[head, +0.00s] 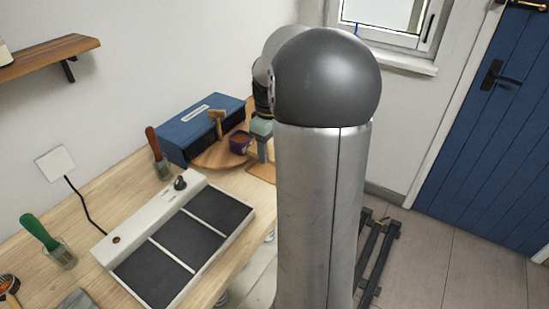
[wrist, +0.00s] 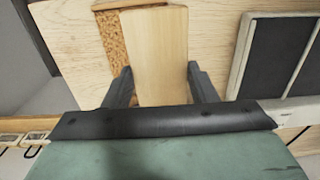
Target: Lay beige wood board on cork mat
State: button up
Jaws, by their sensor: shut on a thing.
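The beige wood board (wrist: 155,50) is held between the two dark fingers of my gripper (wrist: 158,72) in the wrist view. The cork mat (wrist: 113,42) shows beyond and to the left of the board, and the board hides much of it. I cannot tell how high the board is above the mat. In the head view my gripper (head: 262,148) is over the bench near the mat (head: 263,173), beside my arm. I cannot make out the board in that view.
A purple pot (head: 240,142) and a wooden mallet (head: 217,122) are on a round wooden board (head: 212,158), close left of my gripper. A blue box (head: 200,125) stands behind. A white panel with dark pads (head: 185,240) lies in front-left.

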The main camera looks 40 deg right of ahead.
jog(key=d+f, duration=0.1)
jog(key=w+d+f, duration=0.1)
jog(key=f, duration=0.1)
jog(key=w+d+f, duration=0.1)
jog(key=shift+f, duration=0.4)
jog(key=shift+w+d+f, duration=0.1)
jog(key=shift+f, duration=0.8)
jog(key=shift+w+d+f, duration=0.1)
jog(key=shift+f, duration=0.8)
jog(key=o, duration=1)
notch_tip(320, 180, up, 12)
jog(key=s+a+f, duration=0.1)
jog(key=s+a, duration=0.3)
jog(key=a, duration=0.4)
jog(key=s+a+f+m, duration=0.1)
jog(key=s+a, duration=0.4)
jog(key=a, duration=0.3)
jog(key=s+a+f+m, duration=0.1)
jog(key=s+a, duration=0.3)
jog(key=a, duration=0.5)
jog(key=shift+s+f, duration=0.2)
jog(key=shift+m, duration=0.7)
jog(key=s+a+f, duration=0.1)
jog(key=s, duration=0.1)
jog(key=s+a+f, duration=0.1)
jog(key=s, duration=0.1)
jog(key=s+a+f, duration=0.1)
jog(key=s, duration=0.1)
jog(key=shift+s+a+f, duration=0.2)
jog(key=shift+a, duration=0.15)
